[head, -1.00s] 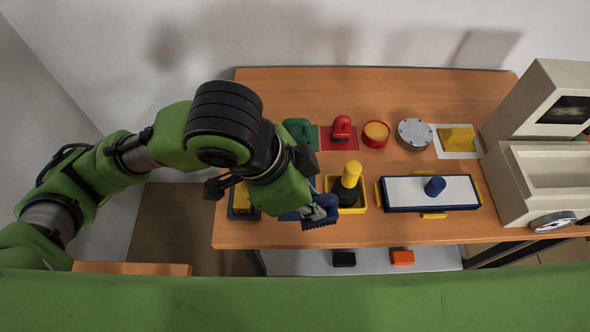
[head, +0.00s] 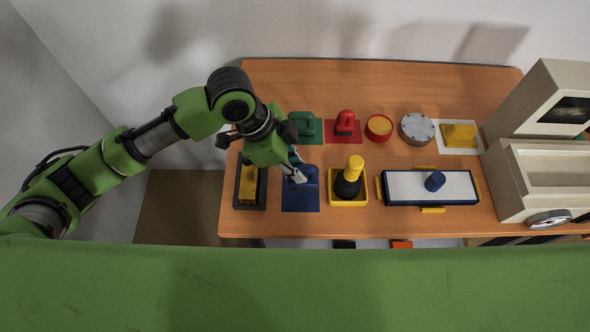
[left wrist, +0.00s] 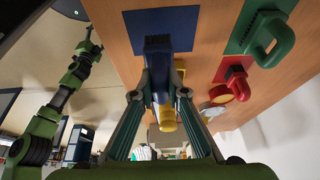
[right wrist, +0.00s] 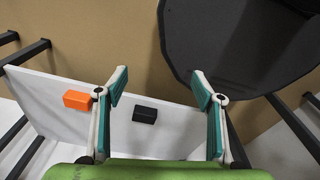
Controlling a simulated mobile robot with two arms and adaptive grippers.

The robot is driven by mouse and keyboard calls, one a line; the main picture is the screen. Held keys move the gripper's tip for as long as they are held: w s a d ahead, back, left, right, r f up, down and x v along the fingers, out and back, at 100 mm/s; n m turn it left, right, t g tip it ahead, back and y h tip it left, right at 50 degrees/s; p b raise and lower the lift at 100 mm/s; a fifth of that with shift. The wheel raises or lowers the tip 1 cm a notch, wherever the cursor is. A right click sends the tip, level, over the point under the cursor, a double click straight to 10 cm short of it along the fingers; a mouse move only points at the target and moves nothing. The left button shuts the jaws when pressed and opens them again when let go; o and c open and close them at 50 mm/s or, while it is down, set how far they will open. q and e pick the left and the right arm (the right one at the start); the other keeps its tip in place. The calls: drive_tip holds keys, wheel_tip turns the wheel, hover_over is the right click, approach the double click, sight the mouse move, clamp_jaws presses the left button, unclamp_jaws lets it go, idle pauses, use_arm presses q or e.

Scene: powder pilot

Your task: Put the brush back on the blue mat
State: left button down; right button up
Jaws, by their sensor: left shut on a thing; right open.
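My left gripper (head: 297,170) is shut on the handle of a dark blue brush (head: 308,175), with its bristles toward the viewer in the head view. The brush overlaps the far part of the blue mat (head: 300,203); I cannot tell if they touch. In the left wrist view the brush (left wrist: 157,68) sits between the fingers (left wrist: 158,92), and its bristle end overlaps the edge of the blue mat (left wrist: 190,22). My right gripper (right wrist: 160,80) is open and empty, seen only in its wrist view.
A tray with a yellow block (head: 249,184) stands left of the mat. A yellow tray (head: 334,201) with a black, yellow-topped tool stands right. Behind are a green-handled tool (head: 303,124) and a red one (head: 345,122). Orange (right wrist: 77,100) and black (right wrist: 145,115) blocks lie below.

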use_arm(q)
drive_tip(key=f, duration=0.1)
drive_tip(key=f+p, duration=0.1)
drive_tip(key=f, duration=0.1)
drive_tip(key=shift+w+a, duration=0.25)
drive_tip(key=shift+w, duration=0.15)
drive_tip(key=shift+f, duration=0.55)
use_arm(e)
drive_tip(key=shift+s+r, duration=0.6)
drive_tip(key=shift+r, duration=0.15)
drive_tip(key=shift+d, duration=0.1)
use_arm(q)
drive_tip(key=c, duration=2)
unclamp_jaws()
drive_tip(key=shift+f, duration=0.15)
use_arm(e)
drive_tip(key=shift+d, duration=0.15)
use_arm(q)
drive_tip(key=b+v, duration=0.1)
drive_tip(key=v, duration=1.1)
use_arm(e)
drive_tip(key=shift+w+f, duration=0.15)
drive_tip(key=shift+f, duration=0.7)
